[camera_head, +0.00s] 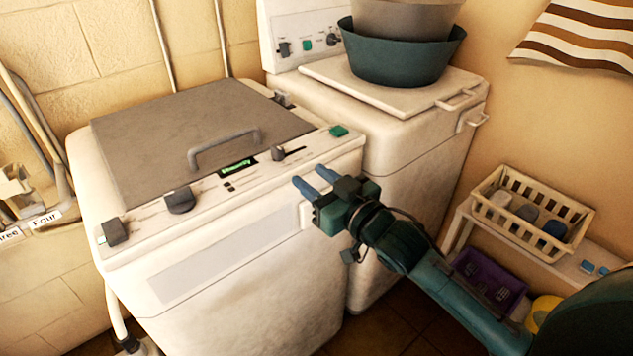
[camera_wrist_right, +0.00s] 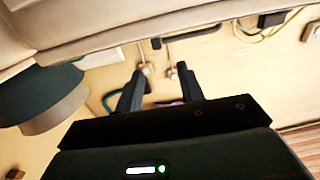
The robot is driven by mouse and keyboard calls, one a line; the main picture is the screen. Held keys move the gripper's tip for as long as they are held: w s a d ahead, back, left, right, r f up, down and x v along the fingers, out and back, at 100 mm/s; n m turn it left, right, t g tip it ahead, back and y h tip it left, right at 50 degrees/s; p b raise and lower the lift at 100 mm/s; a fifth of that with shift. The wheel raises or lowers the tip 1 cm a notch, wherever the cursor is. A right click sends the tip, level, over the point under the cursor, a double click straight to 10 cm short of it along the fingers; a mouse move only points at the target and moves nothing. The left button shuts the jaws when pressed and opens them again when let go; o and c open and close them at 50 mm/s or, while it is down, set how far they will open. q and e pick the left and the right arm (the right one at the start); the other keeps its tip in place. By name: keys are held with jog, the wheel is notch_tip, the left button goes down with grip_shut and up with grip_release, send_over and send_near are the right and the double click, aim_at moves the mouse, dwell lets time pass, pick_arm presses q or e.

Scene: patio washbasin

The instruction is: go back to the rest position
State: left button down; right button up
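My right gripper (camera_head: 314,181) is in front of the white washing machine (camera_head: 250,290), near the right end of its control panel (camera_head: 215,190). Its two blue fingers are apart with nothing between them. In the right wrist view the same gripper (camera_wrist_right: 160,74) shows two dark, spread fingers with an empty gap. I cannot tell whether a fingertip touches the machine. My left gripper is not in view.
The machine's grey lid (camera_head: 190,125) is down and its display (camera_head: 238,168) glows green. A second white machine (camera_head: 415,145) behind carries a dark teal tub (camera_head: 395,62). A cream basket (camera_head: 580,222) with several cups stands on a shelf at right, above a purple crate (camera_head: 480,262).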

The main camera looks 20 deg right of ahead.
jog(key=shift+s, duration=0.1)
dwell(0.3)
jog(key=s+a+f+g+h, duration=0.1)
jog(key=s+f+g, duration=0.2)
jog(key=s+f, duration=0.7)
jog(key=s+a+f+m+g+h, duration=0.1)
jog(key=s+f+g, duration=0.2)
jog(key=s+f, duration=0.7)
notch_tip(320, 180, down, 5)
jog(key=shift+s+a+h+p, duration=0.2)
jog(key=shift+a+h+p, duration=0.1)
jog(key=shift+a+h, duration=0.1)
jog(key=shift+c, duration=0.5)
dwell(2.0)
